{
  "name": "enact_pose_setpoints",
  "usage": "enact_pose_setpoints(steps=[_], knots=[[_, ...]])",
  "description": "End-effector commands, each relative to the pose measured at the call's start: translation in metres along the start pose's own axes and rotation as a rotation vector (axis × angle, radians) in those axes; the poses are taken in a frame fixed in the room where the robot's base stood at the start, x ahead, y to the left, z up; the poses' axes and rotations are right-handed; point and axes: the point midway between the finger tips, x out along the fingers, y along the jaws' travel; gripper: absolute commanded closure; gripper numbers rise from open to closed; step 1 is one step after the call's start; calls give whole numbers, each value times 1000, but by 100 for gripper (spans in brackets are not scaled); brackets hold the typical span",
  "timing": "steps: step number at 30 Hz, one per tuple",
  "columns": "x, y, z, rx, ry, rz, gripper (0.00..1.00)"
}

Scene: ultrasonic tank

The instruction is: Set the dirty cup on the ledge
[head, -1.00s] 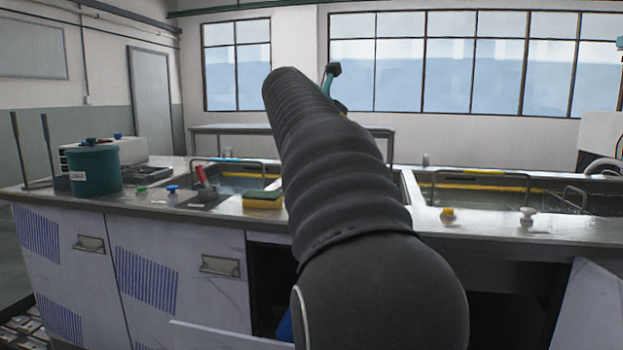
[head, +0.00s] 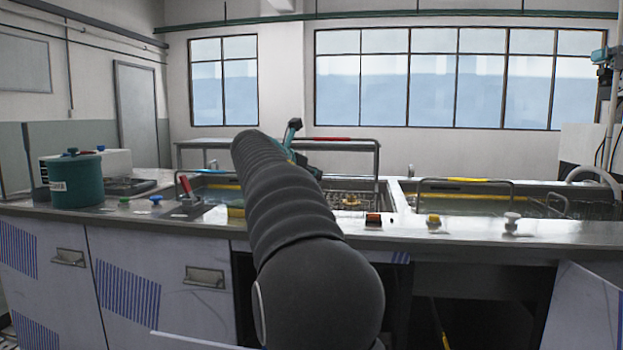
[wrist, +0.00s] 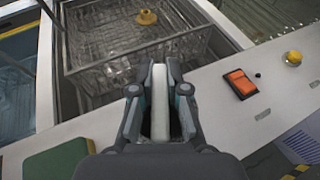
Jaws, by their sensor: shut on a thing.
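In the wrist view my gripper (wrist: 160,72) is shut on a pale grey-white thing (wrist: 160,105), which shows as a narrow upright shape between the fingers. It may be the cup, but its full shape and any dirt cannot be made out. The ledge, a pale metal strip (wrist: 215,128), runs along the front of the tanks below and beside the gripper. It also shows in the head view (head: 470,238). The gripper is over the near edge of a wire basket (wrist: 100,40). In the head view my arm hides the fingers and the held thing.
An orange-red switch (wrist: 240,82) and a yellow knob (wrist: 292,58) stand on the ledge to the right. A green sponge (wrist: 58,160) lies at lower left. A teal pot (head: 76,180) stands at far left. Bare ledge lies between sponge and switch.

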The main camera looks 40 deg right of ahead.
Motion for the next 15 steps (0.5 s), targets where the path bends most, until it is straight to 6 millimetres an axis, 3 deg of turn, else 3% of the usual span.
enact_pose_setpoints(steps=[8, 9, 11, 12, 15], knots=[[0, 0, 0, 1, -1, 0, 100], [0, 0, 0, 0, -1, 0, 82], [0, 0, 0, 1, -1, 0, 67], [0, 0, 0, 0, 0, 0, 62], [0, 0, 0, 0, 0, 0, 62]])
